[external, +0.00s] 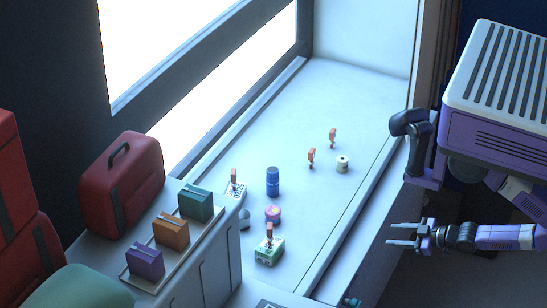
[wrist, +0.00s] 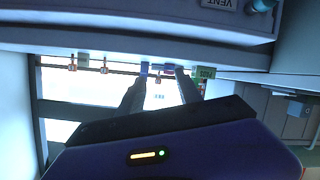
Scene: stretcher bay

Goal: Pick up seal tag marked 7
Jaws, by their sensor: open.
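Several small orange-red seal tags stand on the pale ledge. In the external view, one tag (external: 332,135) is at the back and another tag (external: 311,156) is just left of it. A third tag (external: 233,176) is by a white printed box at left, and one more tag (external: 269,231) is at a green-and-white box in front. I cannot read any number, so I cannot tell which is marked 7. My gripper (external: 390,234) is open and empty, right of the ledge and apart from the tags. In the wrist view, my gripper (wrist: 162,76) points toward the ledge.
The ledge (external: 345,95) also holds a blue can (external: 273,181), a pink tub (external: 272,213), a cream spool (external: 342,164) and the green-and-white box (external: 268,252). A rail runs along its near edge. Teal, orange and purple boxes (external: 145,262) and a red case (external: 122,185) stand at left.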

